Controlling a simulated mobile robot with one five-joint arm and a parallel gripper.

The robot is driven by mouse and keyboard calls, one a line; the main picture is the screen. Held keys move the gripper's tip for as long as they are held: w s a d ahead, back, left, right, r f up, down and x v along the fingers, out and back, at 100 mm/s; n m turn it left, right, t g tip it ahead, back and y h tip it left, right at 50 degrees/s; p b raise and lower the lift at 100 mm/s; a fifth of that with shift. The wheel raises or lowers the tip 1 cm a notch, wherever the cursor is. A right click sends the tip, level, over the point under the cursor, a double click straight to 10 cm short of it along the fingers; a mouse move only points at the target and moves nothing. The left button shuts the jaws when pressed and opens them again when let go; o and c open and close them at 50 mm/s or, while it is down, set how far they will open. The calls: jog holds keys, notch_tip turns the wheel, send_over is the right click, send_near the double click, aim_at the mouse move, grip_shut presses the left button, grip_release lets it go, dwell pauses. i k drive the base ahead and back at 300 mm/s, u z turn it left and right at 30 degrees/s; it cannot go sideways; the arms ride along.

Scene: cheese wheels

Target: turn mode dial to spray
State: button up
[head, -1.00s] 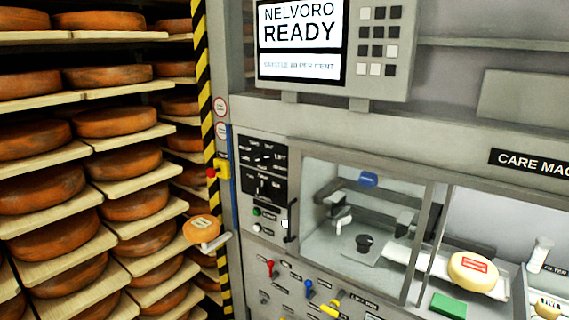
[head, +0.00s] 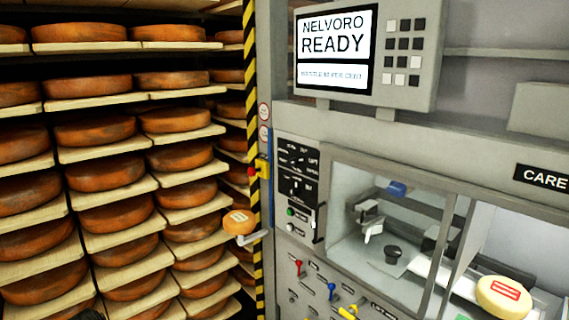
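The black dial panel (head: 298,178) is on the left part of the grey machine's front, just right of the striped post. It carries an upper dial (head: 294,160) and a lower dial (head: 296,186), with small white labels around them. The labels are too small to read, so I cannot tell which is the mode dial or which setting it points at. My gripper is not recognisable in the head view. Nothing is seen touching the dials.
A screen (head: 336,48) reading "NELVORO READY" is above the panel. Levers (head: 331,291) stick out below. A glazed chamber (head: 385,225) is at right. Shelves of cheese wheels (head: 105,175) fill the left. A small cheese (head: 238,222) sits on a bracket by the striped post (head: 251,120).

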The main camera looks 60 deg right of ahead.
aim_at(293, 161)
jog(key=i, duration=0.85)
jog(key=z, duration=0.05)
